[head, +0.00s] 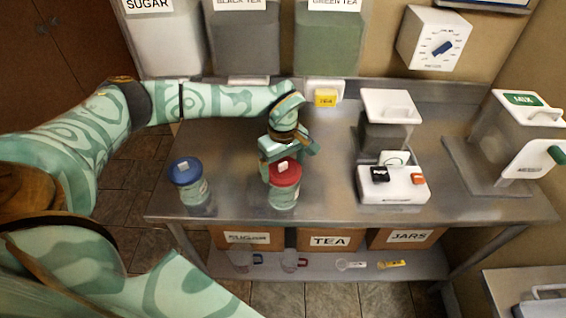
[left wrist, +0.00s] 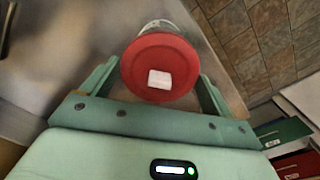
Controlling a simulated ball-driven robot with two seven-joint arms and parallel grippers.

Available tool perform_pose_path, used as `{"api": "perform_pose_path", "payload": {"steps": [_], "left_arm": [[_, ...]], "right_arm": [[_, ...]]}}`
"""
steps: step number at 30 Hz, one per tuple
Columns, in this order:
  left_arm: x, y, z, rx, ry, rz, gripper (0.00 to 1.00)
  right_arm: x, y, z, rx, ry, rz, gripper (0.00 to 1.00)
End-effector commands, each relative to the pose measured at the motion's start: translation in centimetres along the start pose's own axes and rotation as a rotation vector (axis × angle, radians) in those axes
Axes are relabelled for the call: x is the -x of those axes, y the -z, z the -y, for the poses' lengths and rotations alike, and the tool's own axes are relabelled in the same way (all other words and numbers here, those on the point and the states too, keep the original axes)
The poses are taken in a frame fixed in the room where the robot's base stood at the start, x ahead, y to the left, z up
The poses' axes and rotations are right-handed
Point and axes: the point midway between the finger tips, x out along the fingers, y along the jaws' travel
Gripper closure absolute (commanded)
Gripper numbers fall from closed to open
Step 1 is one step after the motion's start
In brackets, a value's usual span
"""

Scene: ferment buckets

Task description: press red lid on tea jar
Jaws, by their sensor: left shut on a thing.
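The red lid (head: 285,172) is on top of the tea jar (head: 284,196), a clear jar with a pale label near the table's front edge. I cannot tell whether the lid is fully seated. My left gripper (head: 281,170) comes down from behind and is shut on the red lid. In the left wrist view the lid (left wrist: 160,68), with a white square on top, sits between the two fingers (left wrist: 160,85). The jar (left wrist: 160,25) shows only a little beyond the lid there. My right gripper is not in view.
A blue-lidded jar (head: 186,182) stands to the left on the steel table (head: 235,150). A white scale (head: 392,186) and a lidded container (head: 388,120) stand to the right. A yellow tag (head: 326,98) is at the back. Labelled boxes (head: 330,239) sit below.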

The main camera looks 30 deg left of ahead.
Motion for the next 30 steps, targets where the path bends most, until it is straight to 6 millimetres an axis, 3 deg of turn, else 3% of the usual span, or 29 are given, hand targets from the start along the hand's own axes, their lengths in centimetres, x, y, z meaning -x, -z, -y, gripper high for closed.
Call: {"api": "perform_pose_path", "payload": {"steps": [30], "left_arm": [[-0.03,-0.06,0.04,-0.001,0.000,0.000,0.34]], "right_arm": [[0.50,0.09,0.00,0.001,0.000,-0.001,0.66]]}}
